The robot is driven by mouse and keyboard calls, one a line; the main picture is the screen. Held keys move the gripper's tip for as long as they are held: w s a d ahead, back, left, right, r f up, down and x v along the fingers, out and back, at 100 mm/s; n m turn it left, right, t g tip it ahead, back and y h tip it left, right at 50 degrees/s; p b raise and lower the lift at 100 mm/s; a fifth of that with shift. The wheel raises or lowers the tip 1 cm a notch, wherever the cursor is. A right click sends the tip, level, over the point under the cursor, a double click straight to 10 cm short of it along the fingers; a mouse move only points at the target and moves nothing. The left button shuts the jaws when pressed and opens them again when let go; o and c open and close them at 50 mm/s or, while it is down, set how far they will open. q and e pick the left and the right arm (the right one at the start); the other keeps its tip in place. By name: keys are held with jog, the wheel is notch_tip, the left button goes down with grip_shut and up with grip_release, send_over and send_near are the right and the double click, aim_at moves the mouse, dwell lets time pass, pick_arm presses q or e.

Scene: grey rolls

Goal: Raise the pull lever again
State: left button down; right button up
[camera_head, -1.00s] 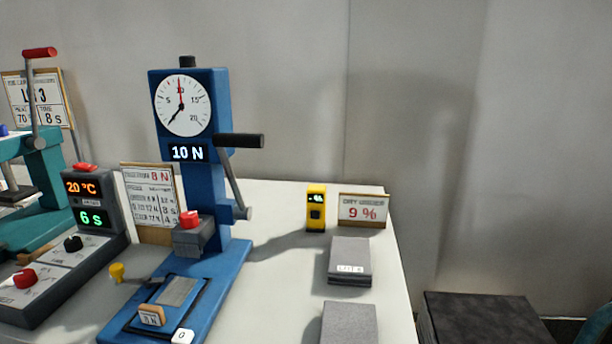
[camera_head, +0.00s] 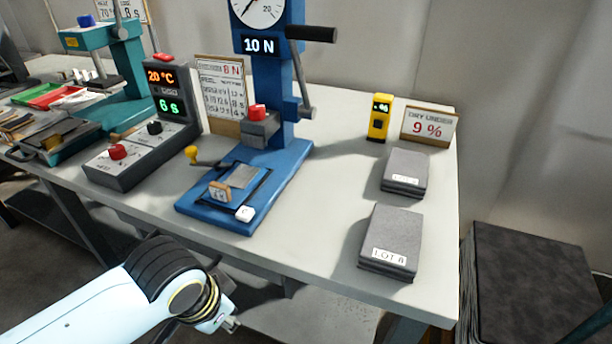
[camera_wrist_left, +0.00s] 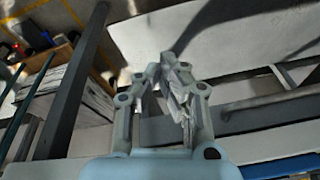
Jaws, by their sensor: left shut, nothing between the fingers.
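The blue pull tester (camera_head: 290,160) stands on the table, with a dial and a "10 N" display. Its pull lever (camera_head: 298,75) is a grey rod that rises from a pivot on the column's right side to a black handle (camera_head: 311,34) beside the display. My left gripper (camera_head: 232,324) is low in front of the table's front edge, well below and apart from the lever. In the left wrist view, its fingers (camera_wrist_left: 168,62) are shut and empty, with no lever in sight. My right gripper is not in view.
Left of the tester are a control box (camera_head: 150,160), a notice card (camera_head: 221,95) and a teal press (camera_head: 115,70). To its right are a yellow meter (camera_head: 379,122), a "DRY UNDER 9 %" sign (camera_head: 428,127) and grey stacks (camera_head: 392,240). A dark block (camera_head: 525,275) stands beyond the table.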

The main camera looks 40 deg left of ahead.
pick_arm(q)
notch_tip(320, 180, up, 10)
jog(key=w+d+t, duration=0.2)
jog(key=w+d+r+n+t+h, duration=0.2)
jog(key=w+d+r+n+t, duration=0.1)
jog(key=w+r+n+t, duration=0.65)
jog(key=w+a+r+n+t+y, duration=0.1)
jog(key=a+r+n+t+y, duration=0.1)
jog(key=r+n+t+y, duration=0.25)
jog(key=w+a+r+n+t+y, duration=0.2)
jog(key=r+n+t, duration=0.1)
jog(key=r+n, duration=0.4)
jog(key=p+x, duration=0.4)
jog(key=x, duration=0.9)
jog(key=shift+f+p, duration=0.25)
jog(key=shift+p, duration=0.05)
jog(key=shift+a, duration=0.15)
